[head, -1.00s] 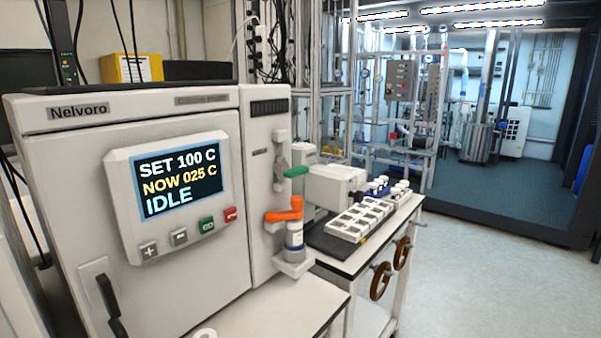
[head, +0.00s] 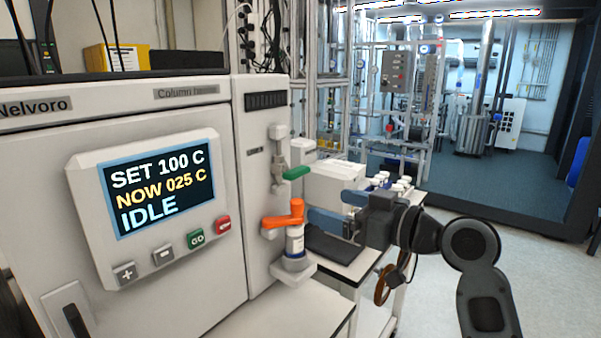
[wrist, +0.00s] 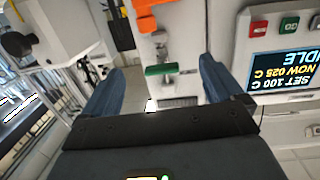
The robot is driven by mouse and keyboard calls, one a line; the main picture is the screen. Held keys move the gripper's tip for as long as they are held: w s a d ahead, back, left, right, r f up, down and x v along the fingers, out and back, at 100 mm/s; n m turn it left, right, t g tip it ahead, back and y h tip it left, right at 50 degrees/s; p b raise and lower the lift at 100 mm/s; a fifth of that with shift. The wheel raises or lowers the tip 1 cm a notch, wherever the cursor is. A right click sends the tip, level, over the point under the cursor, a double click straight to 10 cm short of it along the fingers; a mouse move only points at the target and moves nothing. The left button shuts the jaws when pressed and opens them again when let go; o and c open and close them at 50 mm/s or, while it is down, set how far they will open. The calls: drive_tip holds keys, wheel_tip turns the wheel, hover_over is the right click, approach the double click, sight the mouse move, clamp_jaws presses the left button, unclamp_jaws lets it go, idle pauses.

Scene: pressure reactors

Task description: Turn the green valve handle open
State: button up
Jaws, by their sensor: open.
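The green valve handle (head: 296,173) sticks out to the right from a valve on the narrow front panel of the white machine. It also shows in the wrist view (wrist: 161,69), between my open fingers and some way beyond them. My gripper (head: 328,207) is open and empty, to the right of the handle and a little lower in the head view. An orange handle (head: 284,218) sits just below the green one, above a small white bottle (head: 294,240) on a bracket. The orange handle also shows at the top of the wrist view (wrist: 150,4).
The machine's display (head: 160,188) reads SET 100 C, NOW 025 C, IDLE, with buttons below it. A cart (head: 362,262) with a white device (head: 335,182) and white-capped vials stands to the right, behind my gripper. Open floor lies at the far right.

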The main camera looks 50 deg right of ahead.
sight(302, 175)
drive_tip(key=shift+n+t+y, duration=0.3)
drive_tip(key=shift+t+y, duration=0.1)
drive_tip(key=shift+y, duration=0.1)
drive_tip(key=w+r, duration=0.1)
drive_tip(key=w, duration=0.1)
drive_tip(key=w+r+p, duration=0.1)
drive_tip(key=w, duration=0.1)
drive_tip(key=w+d+r, duration=0.1)
drive_tip(key=w+r, duration=0.1)
drive_tip(key=w, duration=0.1)
drive_tip(key=shift+w, duration=0.1)
drive_tip(key=shift+w+f+p, duration=0.2)
drive_tip(key=shift+w+p, duration=0.15)
drive_tip(key=shift+w, duration=0.5)
drive_tip(key=c, duration=1)
